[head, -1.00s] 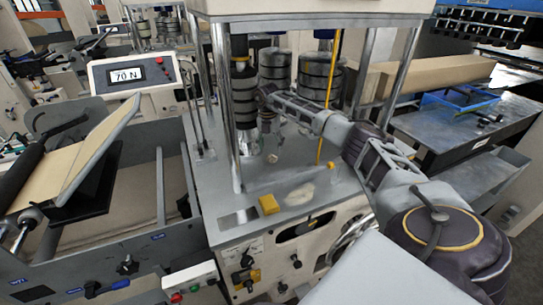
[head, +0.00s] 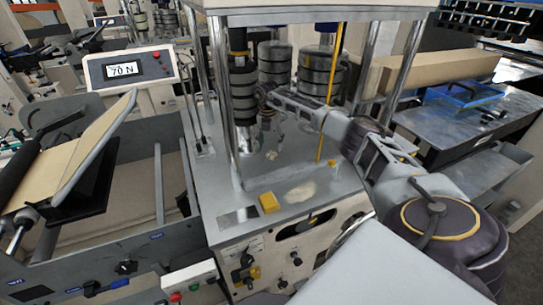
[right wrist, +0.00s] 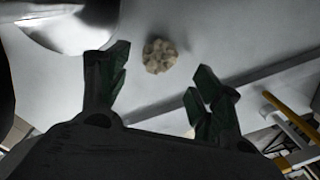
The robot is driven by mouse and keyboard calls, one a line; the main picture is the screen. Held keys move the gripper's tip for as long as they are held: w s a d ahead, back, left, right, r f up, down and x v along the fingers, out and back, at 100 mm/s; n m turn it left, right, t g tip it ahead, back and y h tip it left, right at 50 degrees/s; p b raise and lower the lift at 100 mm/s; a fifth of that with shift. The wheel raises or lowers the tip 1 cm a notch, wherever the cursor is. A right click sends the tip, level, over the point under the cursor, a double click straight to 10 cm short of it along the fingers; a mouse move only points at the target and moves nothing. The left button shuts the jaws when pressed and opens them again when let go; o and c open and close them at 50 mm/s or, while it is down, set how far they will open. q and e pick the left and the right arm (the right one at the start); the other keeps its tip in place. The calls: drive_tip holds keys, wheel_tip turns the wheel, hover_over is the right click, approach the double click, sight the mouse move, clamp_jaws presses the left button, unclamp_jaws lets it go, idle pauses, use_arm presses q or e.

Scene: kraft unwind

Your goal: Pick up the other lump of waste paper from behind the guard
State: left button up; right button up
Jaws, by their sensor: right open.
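A small, crumpled beige lump of waste paper (head: 271,155) lies on the grey metal deck between the machine's posts. In the right wrist view the lump (right wrist: 160,56) sits beyond the fingertips, between their two lines and apart from both. My right gripper (head: 273,128) reaches in from the right, above and behind the lump. In the right wrist view its dark green-padded fingers (right wrist: 158,78) are spread and empty. My left gripper is not in view.
A dark stacked column (head: 243,100) hangs left of my gripper, with ringed cylinders (head: 322,75) behind. Chrome posts (head: 221,90) flank the deck. A yellow block (head: 269,202) and a flat pale patch (head: 300,191) are on the front deck.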

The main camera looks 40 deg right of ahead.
sight(271, 153)
drive_tip(key=shift+f, duration=0.25)
drive_tip(key=shift+f, duration=0.15)
drive_tip(key=shift+s+d+f+p, duration=0.15)
drive_tip(key=shift+f+p, duration=0.65)
drive_tip(key=shift+f, duration=1.7)
drive_tip(key=c, duration=0.7)
